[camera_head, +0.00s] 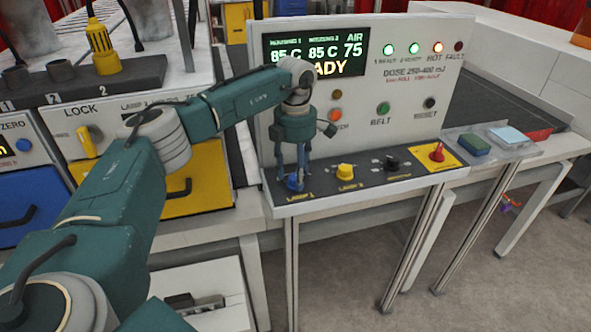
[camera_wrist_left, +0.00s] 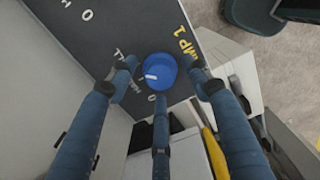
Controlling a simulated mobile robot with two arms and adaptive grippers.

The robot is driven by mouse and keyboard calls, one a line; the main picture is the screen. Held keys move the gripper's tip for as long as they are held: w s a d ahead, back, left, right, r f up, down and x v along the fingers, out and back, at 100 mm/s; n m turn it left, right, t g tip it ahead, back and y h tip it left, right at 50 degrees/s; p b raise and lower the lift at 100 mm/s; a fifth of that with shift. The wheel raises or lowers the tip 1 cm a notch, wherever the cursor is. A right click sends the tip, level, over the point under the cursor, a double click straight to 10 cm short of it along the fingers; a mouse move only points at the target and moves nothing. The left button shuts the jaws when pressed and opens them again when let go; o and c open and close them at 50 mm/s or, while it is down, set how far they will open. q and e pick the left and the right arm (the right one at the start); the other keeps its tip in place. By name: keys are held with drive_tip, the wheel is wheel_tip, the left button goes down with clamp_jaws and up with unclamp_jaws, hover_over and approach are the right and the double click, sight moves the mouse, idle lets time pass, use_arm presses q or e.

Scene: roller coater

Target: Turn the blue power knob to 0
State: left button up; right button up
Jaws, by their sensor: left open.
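The blue knob (camera_head: 294,184) marked LAMP 1 sits at the left end of the dark sloping control strip. My left gripper (camera_head: 292,170) points down over it, its fingers spread open around it. In the left wrist view the blue knob (camera_wrist_left: 163,68) lies between the three open fingers, near their tips; I cannot tell whether any finger touches it. The knob's white mark points left and slightly down in that picture, toward small lettering partly hidden by a finger. My right gripper is not in view.
A yellow LAMP 2 knob (camera_head: 346,171), a black knob (camera_head: 392,163) and a red knob on a yellow plate (camera_head: 437,153) stand along the strip to the right. The upright panel with its lit display (camera_head: 318,54) rises behind my gripper. Coloured sponge-like blocks (camera_head: 473,144) lie farther right.

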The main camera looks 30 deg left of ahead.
use_arm(q)
drive_tip(key=shift+f, duration=0.15)
drive_tip(key=c, duration=1.2)
drive_tip(key=shift+o, duration=0.2)
drive_tip(key=shift+n, duration=0.4)
drive_tip(key=n, duration=0.3)
drive_tip(key=shift+n, duration=0.4)
drive_tip(key=n, duration=0.9)
drive_tip(key=shift+n, duration=2.2)
